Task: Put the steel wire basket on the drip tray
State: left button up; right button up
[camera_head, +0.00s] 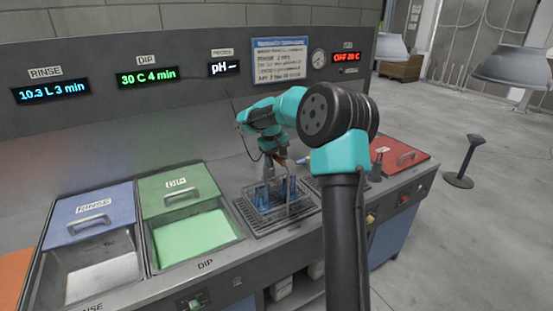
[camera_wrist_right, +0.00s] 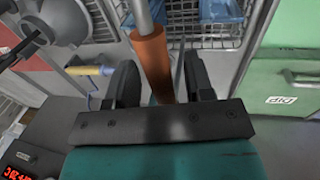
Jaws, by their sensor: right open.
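The steel wire basket (camera_head: 290,208) stands on the dark slatted drip tray (camera_head: 246,213), right of the DIP tank, with blue pieces inside. In the right wrist view the basket's wire mesh (camera_wrist_right: 205,31) shows at the top, and its upright handle has an orange-brown grip (camera_wrist_right: 151,62). My right gripper (camera_head: 279,158) is above the basket at the handle. In the wrist view its two dark fingers (camera_wrist_right: 160,85) are apart, with the grip between them and a gap on each side. My left gripper is out of view.
The open RINSE tank (camera_head: 98,283) with a blue lid and the DIP tank (camera_head: 195,235) of green liquid with a green lid are at left. A red lid (camera_head: 400,154) is at right. A panel with displays (camera_head: 147,77) stands behind.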

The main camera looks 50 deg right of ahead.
notch_tip(320, 180, up, 12)
jog(key=a, duration=0.2)
jog(key=shift+w+a, duration=0.15)
jog(key=shift+w, duration=0.2)
dwell(0.5)
